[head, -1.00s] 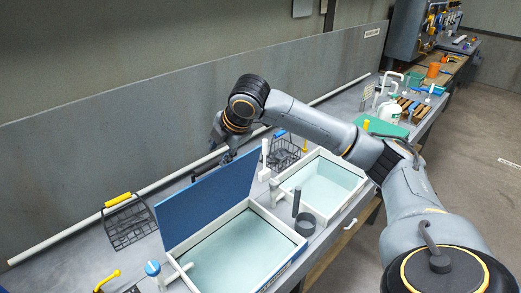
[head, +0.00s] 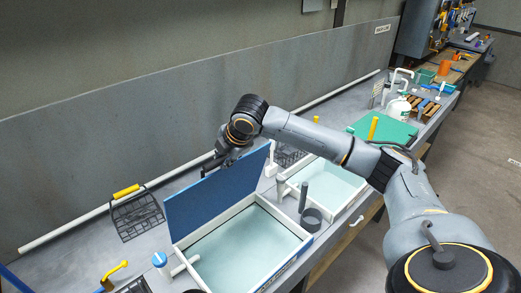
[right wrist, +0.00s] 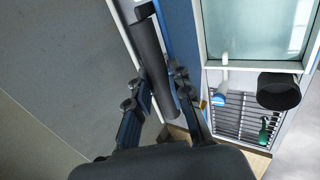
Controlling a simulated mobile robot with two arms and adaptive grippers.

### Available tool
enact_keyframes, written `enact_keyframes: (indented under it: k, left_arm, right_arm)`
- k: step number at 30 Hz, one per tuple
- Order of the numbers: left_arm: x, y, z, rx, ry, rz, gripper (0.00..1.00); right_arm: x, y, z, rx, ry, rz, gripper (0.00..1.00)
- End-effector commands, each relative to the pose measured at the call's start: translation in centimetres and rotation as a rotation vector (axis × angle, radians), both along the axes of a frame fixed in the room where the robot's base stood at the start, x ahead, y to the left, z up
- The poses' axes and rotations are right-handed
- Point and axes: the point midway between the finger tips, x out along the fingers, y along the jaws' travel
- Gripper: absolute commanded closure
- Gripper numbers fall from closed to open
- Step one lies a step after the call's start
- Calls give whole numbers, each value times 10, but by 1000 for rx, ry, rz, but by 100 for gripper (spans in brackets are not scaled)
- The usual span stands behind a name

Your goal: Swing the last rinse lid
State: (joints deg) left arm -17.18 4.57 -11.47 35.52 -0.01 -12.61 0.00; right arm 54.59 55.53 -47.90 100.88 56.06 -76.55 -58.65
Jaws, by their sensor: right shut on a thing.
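The blue rinse lid (head: 215,197) stands raised, roughly upright, along the wall side of the near tank (head: 245,245), which is open and holds pale liquid. My right gripper (head: 215,165) is at the top of the lid on its wall side. In the right wrist view my right gripper (right wrist: 160,95) has its fingers either side of a dark round bar (right wrist: 152,60) beside the blue lid (right wrist: 182,50) and is shut on it. The fingertips are partly hidden in the head view. My left gripper is not in view.
A second open tank (head: 335,185) lies farther along the bench, with a green panel (head: 385,130) beyond it. A wire basket with a yellow handle (head: 135,215) stands near the wall. A dark cup (head: 311,219) sits at the near tank's edge. A long white pipe (head: 75,230) runs along the wall.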

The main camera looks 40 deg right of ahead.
Motion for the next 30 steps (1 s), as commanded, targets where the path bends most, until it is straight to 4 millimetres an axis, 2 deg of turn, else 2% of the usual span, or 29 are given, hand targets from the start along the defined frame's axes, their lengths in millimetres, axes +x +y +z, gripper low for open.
enact_keyframes:
  k: [1, 16, 21, 30]
  left_arm:
    - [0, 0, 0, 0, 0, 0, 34]
    - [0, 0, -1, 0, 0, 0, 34]
    - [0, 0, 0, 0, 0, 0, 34]
    - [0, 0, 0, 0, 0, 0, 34]
  right_arm:
    - [-9, -1, -8, -4, 14, 2, 100]
    - [-60, -4, -27, -3, 16, 3, 100]
    - [-68, -4, -29, -1, 13, 1, 100]
    - [-68, -4, -28, 0, 9, 1, 100]
